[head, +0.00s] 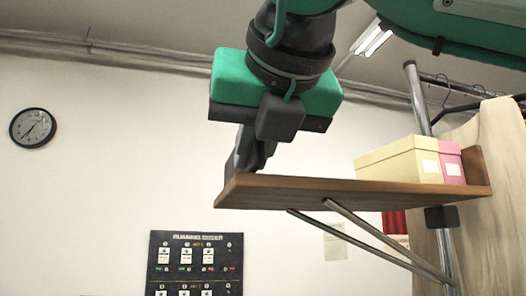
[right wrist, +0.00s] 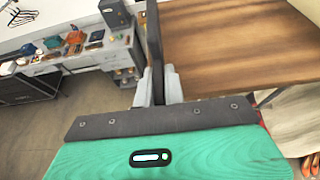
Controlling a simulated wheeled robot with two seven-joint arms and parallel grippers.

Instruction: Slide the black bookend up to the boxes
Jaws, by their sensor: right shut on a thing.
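My right gripper (head: 250,152) reaches down to the left end of the brown wooden shelf (head: 330,193). In the right wrist view its grey fingers (right wrist: 158,88) are shut on the black bookend (right wrist: 154,45), seen edge-on as a thin dark upright plate. In the head view the gripper hides most or all of the bookend. A pale yellow box (head: 395,163) and a pink box (head: 452,164) stand side by side at the shelf's right end, well apart from the gripper. The boxes are not in the right wrist view. My left gripper is not in view.
The shelf top between gripper and boxes looks clear. The shelf has a raised right end and metal struts (head: 365,238) below. A metal pole (head: 418,100) stands behind the boxes. A cluttered counter (right wrist: 95,52) lies beyond the shelf. A clock (head: 33,127) hangs on the wall.

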